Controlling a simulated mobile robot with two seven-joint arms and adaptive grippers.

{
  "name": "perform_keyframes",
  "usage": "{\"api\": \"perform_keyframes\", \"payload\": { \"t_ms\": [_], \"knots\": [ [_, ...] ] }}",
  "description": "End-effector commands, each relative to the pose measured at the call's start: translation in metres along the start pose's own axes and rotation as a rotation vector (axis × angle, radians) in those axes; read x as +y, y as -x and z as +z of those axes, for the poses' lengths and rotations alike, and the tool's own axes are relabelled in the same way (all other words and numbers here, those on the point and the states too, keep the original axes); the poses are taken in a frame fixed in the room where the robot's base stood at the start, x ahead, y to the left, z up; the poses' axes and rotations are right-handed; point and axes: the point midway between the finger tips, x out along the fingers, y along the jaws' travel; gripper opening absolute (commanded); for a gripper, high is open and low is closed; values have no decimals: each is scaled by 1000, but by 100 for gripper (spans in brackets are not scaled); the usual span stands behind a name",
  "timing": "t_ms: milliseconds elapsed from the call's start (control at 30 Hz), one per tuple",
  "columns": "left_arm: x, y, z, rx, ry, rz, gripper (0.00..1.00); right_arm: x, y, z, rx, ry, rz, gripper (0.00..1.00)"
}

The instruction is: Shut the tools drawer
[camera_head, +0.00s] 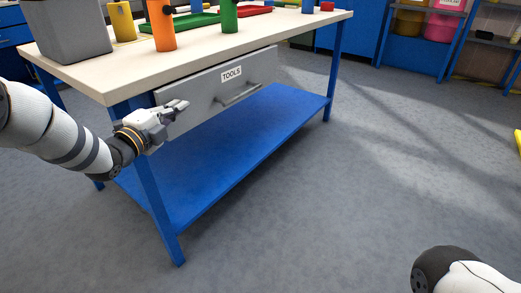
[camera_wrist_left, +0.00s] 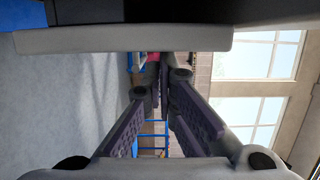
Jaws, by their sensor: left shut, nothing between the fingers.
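The grey tools drawer (camera_head: 203,99) sits under the workbench top, with a white TOOLS label and a bar handle (camera_head: 237,93). Its front appears to stand out somewhat from the bench; how far is hard to tell. My left gripper (camera_head: 181,106) is shut and empty at the left end of the drawer front, fingers pointing right along it. Whether it touches the front is unclear. In the left wrist view my fingers (camera_wrist_left: 163,85) meet, and a grey edge that looks like the drawer front (camera_wrist_left: 120,39) runs beside them. My right gripper is out of view.
The workbench (camera_head: 110,88) has blue legs and a blue lower shelf (camera_head: 230,140). On top are a grey bin (camera_head: 65,35), an orange cylinder (camera_head: 163,30), a green cylinder (camera_head: 229,15) and trays. Open floor lies to the right. Shelves (camera_head: 415,45) stand behind.

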Motion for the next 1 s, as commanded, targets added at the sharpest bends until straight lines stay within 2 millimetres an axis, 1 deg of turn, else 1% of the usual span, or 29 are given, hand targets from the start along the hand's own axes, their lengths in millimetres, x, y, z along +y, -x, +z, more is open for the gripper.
{"api": "perform_keyframes", "payload": {
  "t_ms": [100,300,1000],
  "knots": [
    [2,-3,11,-2,0,0,0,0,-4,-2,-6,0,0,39],
    [0,-5,19,-1,-1,0,0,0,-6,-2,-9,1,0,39],
    [-2,-6,21,-5,-1,-2,0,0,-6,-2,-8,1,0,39]
  ]
}}
